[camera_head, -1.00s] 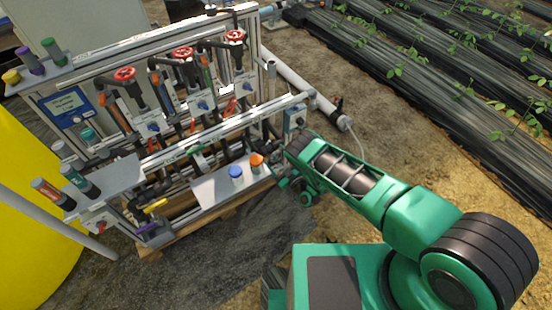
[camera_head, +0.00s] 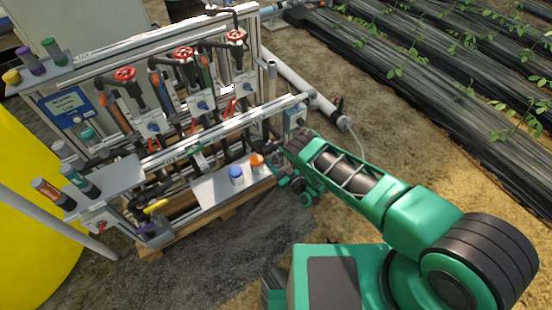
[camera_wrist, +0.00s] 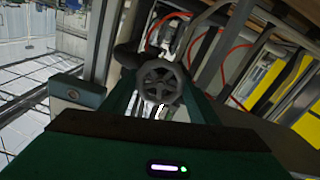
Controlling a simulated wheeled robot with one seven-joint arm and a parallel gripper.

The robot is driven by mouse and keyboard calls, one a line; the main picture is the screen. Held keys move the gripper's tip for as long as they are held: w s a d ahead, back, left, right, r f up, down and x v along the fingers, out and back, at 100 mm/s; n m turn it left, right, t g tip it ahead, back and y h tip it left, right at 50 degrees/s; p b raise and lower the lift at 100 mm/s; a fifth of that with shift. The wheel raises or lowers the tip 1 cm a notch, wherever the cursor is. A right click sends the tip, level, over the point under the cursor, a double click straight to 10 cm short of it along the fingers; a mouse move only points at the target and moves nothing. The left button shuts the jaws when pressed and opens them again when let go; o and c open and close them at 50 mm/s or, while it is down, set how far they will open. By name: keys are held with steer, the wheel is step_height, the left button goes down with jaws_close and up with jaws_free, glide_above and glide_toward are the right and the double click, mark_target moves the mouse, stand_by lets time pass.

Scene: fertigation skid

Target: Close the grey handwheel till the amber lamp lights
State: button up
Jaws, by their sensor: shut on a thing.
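The grey handwheel (camera_wrist: 160,82) shows in the middle of the wrist view, a dark spoked wheel in front of a pipe fitting. My gripper (camera_wrist: 158,106) is at the wheel and shut on it; the exact finger contact is dark and hard to make out. In the head view my wrist is at the right end of the pipe skid (camera_head: 225,128), and it hides the handwheel there. I cannot pick out a lit amber lamp in either view.
Several red handwheels (camera_head: 183,53) stand along the skid's top. A small tray (camera_head: 215,188) with blue and orange-capped bottles is left of my wrist. A grey box (camera_head: 295,117) sits just above it.

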steer(key=m, duration=0.5)
steer(key=shift+w+d+m, duration=0.1)
steer(key=shift+d+m, duration=0.2)
stand_by(0.5)
steer(key=o, duration=1.1)
steer(key=v, duration=1)
steer(key=shift+s+d, duration=0.25)
steer(key=shift+s, duration=0.05)
stand_by(0.6)
